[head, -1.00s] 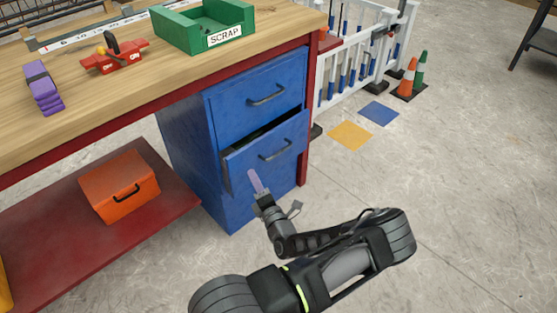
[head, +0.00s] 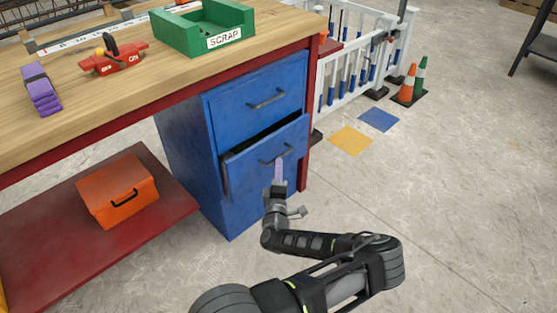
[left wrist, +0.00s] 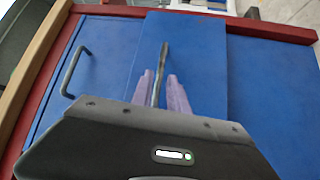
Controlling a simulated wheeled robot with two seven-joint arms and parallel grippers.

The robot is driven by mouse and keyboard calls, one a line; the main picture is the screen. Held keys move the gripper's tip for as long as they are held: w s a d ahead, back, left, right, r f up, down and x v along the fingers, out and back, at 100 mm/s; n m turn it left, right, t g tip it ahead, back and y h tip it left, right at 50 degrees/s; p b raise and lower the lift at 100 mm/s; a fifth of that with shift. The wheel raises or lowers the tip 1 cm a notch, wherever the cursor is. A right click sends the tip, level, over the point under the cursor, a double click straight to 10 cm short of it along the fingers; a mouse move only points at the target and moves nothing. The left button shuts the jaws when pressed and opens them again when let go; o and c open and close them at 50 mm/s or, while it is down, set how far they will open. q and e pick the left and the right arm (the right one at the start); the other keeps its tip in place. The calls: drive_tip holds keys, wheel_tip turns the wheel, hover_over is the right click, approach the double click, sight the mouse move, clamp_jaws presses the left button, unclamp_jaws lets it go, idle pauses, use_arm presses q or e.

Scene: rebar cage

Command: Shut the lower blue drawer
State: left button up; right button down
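The lower blue drawer (head: 240,170) stands partly out of the blue cabinet in the head view, with a dark gap along its top edge. Its dark bar handle (head: 276,153) is on the front, and that handle also shows in the left wrist view (left wrist: 163,58). My left gripper (head: 279,165) is at the drawer front by the handle. In the left wrist view its two purple fingers (left wrist: 161,82) are a little apart, one on each side of the handle bar. I cannot tell whether they touch it. My right gripper is not in view.
The upper blue drawer (head: 255,97) is flush above. The wooden workbench (head: 150,85) holds a green scrap bin (head: 203,30). An orange box (head: 118,193) sits on the red lower shelf (head: 60,240). The floor right of the cabinet is open up to the traffic cones (head: 409,85).

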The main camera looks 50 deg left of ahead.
use_arm(q)
drive_tip(key=shift+b+x, duration=0.55)
drive_tip(key=shift+x, duration=1.75)
drive_tip(key=shift+c, duration=0.3)
clamp_jaws()
